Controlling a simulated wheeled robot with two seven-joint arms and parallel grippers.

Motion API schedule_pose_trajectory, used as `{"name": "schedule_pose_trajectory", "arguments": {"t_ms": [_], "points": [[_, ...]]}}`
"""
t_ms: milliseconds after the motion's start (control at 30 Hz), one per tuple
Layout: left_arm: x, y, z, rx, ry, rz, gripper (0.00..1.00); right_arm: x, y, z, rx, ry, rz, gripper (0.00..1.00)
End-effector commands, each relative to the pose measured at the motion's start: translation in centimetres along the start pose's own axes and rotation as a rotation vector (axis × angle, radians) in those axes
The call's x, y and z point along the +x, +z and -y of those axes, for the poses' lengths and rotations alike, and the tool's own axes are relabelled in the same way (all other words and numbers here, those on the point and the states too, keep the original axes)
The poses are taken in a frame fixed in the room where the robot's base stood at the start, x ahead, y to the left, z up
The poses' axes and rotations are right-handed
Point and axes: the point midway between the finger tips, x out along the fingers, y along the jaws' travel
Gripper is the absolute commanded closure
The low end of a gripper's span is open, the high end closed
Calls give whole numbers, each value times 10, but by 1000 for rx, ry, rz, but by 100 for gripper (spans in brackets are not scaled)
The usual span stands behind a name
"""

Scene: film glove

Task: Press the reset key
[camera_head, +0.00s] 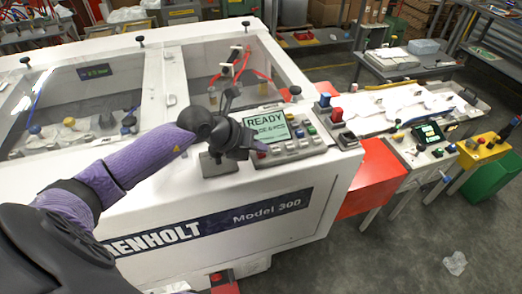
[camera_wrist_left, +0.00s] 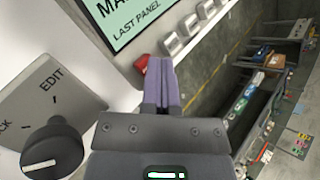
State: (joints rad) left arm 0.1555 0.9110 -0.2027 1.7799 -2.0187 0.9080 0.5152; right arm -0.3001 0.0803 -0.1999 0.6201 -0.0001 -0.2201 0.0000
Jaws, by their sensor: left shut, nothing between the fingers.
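Below the screen is a row of pale keys (camera_head: 304,143). My left gripper (camera_head: 261,148) is shut and empty, its purple fingertips at the left end of the key row. In the left wrist view the shut fingers (camera_wrist_left: 160,84) point at the panel beside a red key (camera_wrist_left: 142,63), which they partly cover. I cannot tell whether they touch it. No reset label is readable. My right gripper is not in view.
A black selector knob (camera_wrist_left: 52,150) on a grey plate marked EDIT is left of the fingers. Clear covers (camera_head: 70,95) top the machine. A red cabinet (camera_head: 372,180) and a second control box (camera_head: 425,145) stand to the right. The floor at lower right is mostly clear.

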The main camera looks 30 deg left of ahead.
Motion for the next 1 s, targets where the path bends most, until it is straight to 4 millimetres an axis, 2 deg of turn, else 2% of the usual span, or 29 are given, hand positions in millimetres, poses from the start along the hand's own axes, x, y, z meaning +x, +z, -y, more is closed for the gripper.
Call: {"name": "schedule_pose_trajectory", "arguments": {"t_ms": [367,700,1000], "points": [[0,-1,0,0,0,-2,100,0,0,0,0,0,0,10],[-12,9,9,0,0,-1,100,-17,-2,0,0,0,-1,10],[-12,8,8,0,0,-1,100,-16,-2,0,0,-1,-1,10]]}}
